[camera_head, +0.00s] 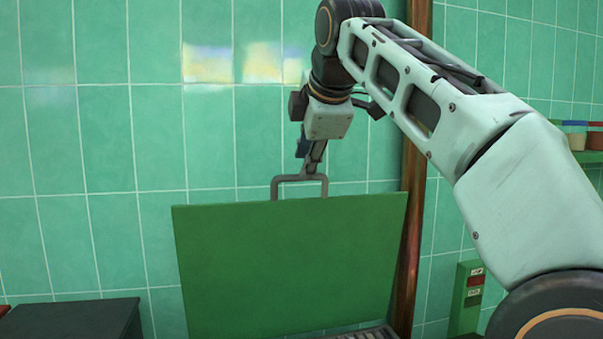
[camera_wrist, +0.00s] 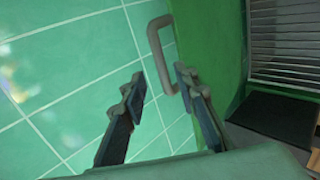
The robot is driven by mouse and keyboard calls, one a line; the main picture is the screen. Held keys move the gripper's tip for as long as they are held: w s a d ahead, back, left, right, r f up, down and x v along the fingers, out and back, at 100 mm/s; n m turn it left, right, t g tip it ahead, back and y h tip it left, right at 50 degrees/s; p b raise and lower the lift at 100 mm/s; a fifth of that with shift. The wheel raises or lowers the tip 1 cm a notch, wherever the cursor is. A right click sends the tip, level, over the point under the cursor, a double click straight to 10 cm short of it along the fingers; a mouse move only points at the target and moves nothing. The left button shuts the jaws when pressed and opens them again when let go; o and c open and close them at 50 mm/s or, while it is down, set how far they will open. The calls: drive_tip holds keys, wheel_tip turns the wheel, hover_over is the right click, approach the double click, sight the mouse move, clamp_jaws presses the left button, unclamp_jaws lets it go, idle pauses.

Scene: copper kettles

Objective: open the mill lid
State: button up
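The green mill lid (camera_head: 285,262) stands raised, nearly upright, in front of the tiled wall. Its grey U-shaped handle (camera_head: 290,178) sticks up from the top edge. My gripper (camera_head: 314,168) is at the handle, coming down from above. In the wrist view, my gripper (camera_wrist: 160,80) has its two dark fingers spread apart. The handle (camera_wrist: 158,42) shows just past and between the fingertips, close to the right finger; whether they touch I cannot tell. The lid's green face (camera_wrist: 207,40) is right of the handle.
A metal grate (camera_wrist: 287,42) shows beside the lid in the wrist view. A copper pipe (camera_head: 411,225) runs up behind the lid's right edge. A green control box (camera_head: 467,300) is at lower right, and a dark box (camera_head: 75,318) at lower left.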

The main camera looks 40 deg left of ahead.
drive_tip(key=v, duration=0.5)
drive_tip(key=shift+s+d+r, duration=0.1)
idle(0.4)
